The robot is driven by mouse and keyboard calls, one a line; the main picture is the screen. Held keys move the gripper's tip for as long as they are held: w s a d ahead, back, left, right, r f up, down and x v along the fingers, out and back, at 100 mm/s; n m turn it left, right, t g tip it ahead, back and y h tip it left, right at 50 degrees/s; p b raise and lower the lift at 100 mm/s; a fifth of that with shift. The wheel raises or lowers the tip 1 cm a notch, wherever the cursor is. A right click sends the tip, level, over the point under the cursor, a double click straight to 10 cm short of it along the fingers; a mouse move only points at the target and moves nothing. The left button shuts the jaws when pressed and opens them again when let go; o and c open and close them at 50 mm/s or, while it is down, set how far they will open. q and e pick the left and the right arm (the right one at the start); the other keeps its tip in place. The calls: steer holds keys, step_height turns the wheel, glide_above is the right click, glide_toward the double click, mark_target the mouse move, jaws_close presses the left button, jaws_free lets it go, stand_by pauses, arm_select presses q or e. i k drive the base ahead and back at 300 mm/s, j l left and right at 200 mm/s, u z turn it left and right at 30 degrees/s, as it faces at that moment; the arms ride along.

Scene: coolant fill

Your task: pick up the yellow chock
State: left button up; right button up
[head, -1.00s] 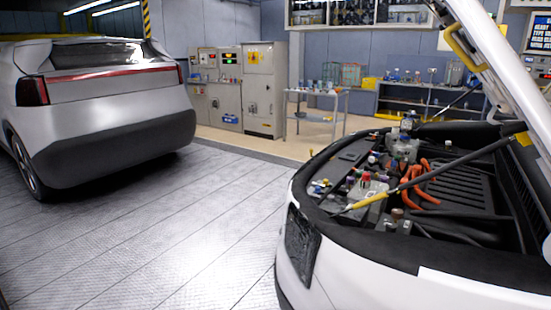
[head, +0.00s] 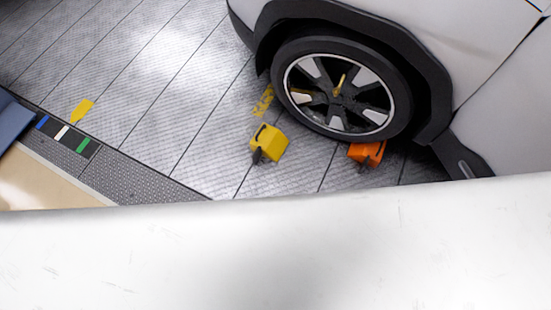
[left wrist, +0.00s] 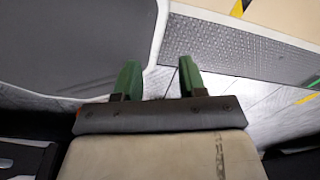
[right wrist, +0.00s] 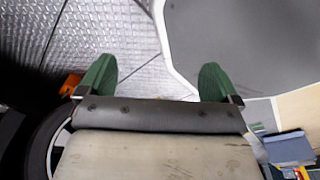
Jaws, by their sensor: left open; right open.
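The yellow chock (head: 269,143) stands on the metal floor in the head view, left of the car's wheel (head: 345,88) and apart from it. It has a dark handle or strap at its front. An orange chock (head: 367,153) sits at the right, close against the tyre; an orange piece of it also shows in the right wrist view (right wrist: 70,84). My left gripper (left wrist: 158,82) is open and empty in the left wrist view. My right gripper (right wrist: 157,82) is open and empty in the right wrist view. Neither gripper shows in the head view.
A large white surface (head: 270,250) fills the bottom of the head view and hides the floor there. A yellow floor marking (head: 83,110) and a dark strip with coloured patches (head: 68,134) lie at left. The floor left of the yellow chock is clear.

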mark_target(269, 142)
steer(key=z, duration=0.55)
steer(key=i+j+z, duration=0.2)
steer(key=j+z, duration=0.25)
steer(key=i+j+z, duration=0.1)
steer(key=j+z, duration=0.85)
